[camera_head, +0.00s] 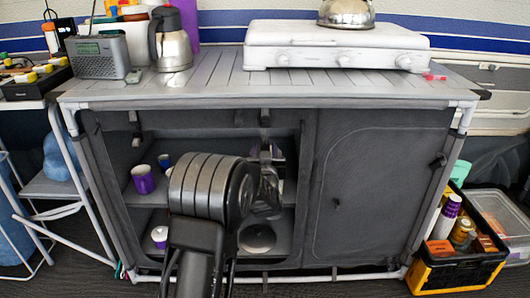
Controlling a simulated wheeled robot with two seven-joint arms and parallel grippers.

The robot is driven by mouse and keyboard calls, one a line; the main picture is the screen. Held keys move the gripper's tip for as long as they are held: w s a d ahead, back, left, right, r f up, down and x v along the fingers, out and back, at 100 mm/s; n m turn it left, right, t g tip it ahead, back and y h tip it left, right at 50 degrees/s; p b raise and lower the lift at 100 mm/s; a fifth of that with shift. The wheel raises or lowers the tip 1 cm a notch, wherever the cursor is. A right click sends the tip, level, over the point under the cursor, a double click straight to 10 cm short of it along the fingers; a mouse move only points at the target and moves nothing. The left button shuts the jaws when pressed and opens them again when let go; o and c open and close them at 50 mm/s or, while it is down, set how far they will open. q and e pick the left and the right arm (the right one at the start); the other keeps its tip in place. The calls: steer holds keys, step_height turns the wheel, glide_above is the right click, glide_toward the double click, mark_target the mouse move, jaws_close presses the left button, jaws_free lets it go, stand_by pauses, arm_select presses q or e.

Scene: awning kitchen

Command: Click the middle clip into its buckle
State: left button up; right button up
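A dark middle strap with its clip (265,118) hangs from the top front edge of the grey fabric cabinet (375,190), over the open left compartment. My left arm reaches in from the bottom centre, and my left gripper (268,170) is just below this strap. The fingers are small and dark against the compartment, so I cannot tell whether they are open or touch the clip. The matching buckle is not clearly visible. Another short strap (134,122) hangs at the left of the opening. My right gripper is not in view.
Purple cups (144,180) and a round grey lid-like item (257,238) sit on the cabinet shelves. A white stove (335,47) with a kettle stands on top. A black-and-yellow crate (455,273) is at the right, a folding rack (55,187) at the left.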

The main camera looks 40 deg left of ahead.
arm_select(q)
steer(key=shift+c, duration=0.4)
jaws_close()
stand_by(1.0)
